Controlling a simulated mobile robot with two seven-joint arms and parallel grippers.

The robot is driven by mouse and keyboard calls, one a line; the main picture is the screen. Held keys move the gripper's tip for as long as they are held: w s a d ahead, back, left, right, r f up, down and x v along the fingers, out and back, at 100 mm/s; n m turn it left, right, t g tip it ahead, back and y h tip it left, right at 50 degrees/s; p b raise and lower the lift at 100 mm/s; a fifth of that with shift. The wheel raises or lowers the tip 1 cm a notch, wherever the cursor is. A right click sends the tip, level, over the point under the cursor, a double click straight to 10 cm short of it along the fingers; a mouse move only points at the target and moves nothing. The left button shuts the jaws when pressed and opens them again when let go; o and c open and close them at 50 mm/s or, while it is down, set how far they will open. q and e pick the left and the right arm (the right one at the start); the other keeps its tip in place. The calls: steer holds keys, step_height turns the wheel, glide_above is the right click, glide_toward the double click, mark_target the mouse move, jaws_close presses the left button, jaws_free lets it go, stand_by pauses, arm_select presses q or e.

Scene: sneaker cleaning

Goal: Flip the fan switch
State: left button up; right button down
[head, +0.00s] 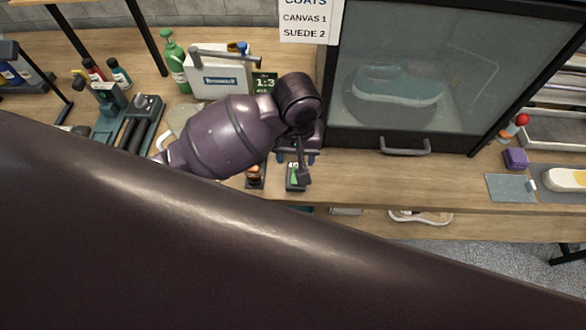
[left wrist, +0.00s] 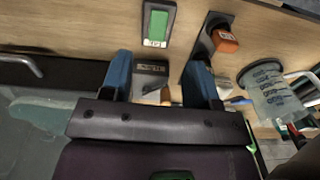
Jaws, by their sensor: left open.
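My left gripper (head: 296,158) is over the front of the wooden bench, just left of the glass-fronted cabinet. In the left wrist view the left gripper (left wrist: 160,82) has its two blue fingers spread, with nothing held. A small dark box with a label (left wrist: 150,68) shows between the fingers. A black unit with an orange top (left wrist: 225,40), switch-like, lies beyond the right finger; it also shows in the head view (head: 255,172). A black unit with a green face (left wrist: 157,27) is beside it, also in the head view (head: 294,178). I cannot read which is the fan switch. My right gripper is out of view.
The cabinet (head: 385,133) holds a teal shoe (head: 397,85) behind glass, with a handle (head: 404,147) low in front. A white box (head: 215,78), a green bottle (head: 174,60) and tools stand at left. A purple block (head: 515,158) sits at right. My dark arm covers the foreground.

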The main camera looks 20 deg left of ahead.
arm_select(q)
steer(key=shift+s+d+f, duration=0.1)
steer(key=shift+f, duration=1.4)
step_height(320, 180, down, 8)
steer(key=shift+r, duration=0.1)
arm_select(e)
steer(key=shift+r, duration=0.1)
arm_select(q)
steer(key=c, duration=0.9)
steer(key=shift+w+r+g+h, duration=0.15)
steer(key=shift+w+g+h, duration=0.15)
steer(key=shift+g, duration=0.7)
steer(key=shift+w+r+g+h, duration=0.15)
steer(key=shift+w+g+h, duration=0.15)
steer(key=shift+g, duration=0.7)
arm_select(e)
steer(key=shift+s, duration=0.1)
arm_select(q)
steer(key=shift+g, duration=0.3)
